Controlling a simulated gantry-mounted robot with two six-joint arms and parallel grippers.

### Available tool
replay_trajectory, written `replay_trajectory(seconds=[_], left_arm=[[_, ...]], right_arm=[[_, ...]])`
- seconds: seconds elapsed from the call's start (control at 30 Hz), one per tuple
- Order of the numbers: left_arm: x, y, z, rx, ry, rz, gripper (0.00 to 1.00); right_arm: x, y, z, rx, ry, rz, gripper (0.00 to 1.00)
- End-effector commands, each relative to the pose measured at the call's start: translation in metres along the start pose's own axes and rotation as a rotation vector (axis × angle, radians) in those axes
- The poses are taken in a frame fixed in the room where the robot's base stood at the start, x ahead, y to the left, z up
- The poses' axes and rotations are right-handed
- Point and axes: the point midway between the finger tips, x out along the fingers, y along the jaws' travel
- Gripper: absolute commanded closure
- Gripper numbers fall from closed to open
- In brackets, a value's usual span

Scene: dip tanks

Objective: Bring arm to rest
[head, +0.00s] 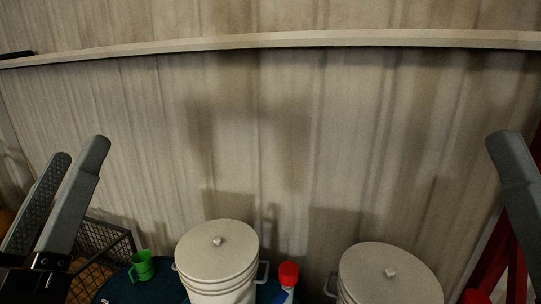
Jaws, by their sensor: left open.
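My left gripper (80,152) is raised at the left edge of the head view. Its two grey fingers point up and stand apart, with nothing between them. Part of my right gripper (512,165) shows at the right edge as one grey finger; the rest is out of the picture, so its opening cannot be told. Both are clear of the tanks below.
Two pale lidded tanks (218,244) (390,275) with side handles stand at the bottom. A green mug (142,266) and a red-capped bottle (288,275) are near them. A wire basket (108,243) is behind the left gripper. A ledge (280,41) crosses the corrugated wall.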

Motion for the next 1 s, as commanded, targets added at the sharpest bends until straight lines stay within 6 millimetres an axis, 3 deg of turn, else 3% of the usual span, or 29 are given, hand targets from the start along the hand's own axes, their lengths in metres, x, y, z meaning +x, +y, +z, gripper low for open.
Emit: replay_trajectory(seconds=[0.03,0.1,0.3,1.0], left_arm=[[-0.013,0.014,-0.026,0.069,0.067,0.042,0.24],[-0.029,0.030,-0.051,0.197,0.139,0.082,0.24],[-0.028,0.031,-0.049,0.389,0.144,0.077,0.24],[-0.028,0.031,-0.049,0.392,0.143,0.076,0.24]], right_arm=[[0.000,0.000,0.000,0.000,0.000,0.000,0.50],[0.000,0.000,0.000,0.000,0.000,0.000,0.50],[0.000,0.000,0.000,0.000,0.000,0.000,0.50],[0.000,0.000,0.000,0.000,0.000,0.000,0.50]])
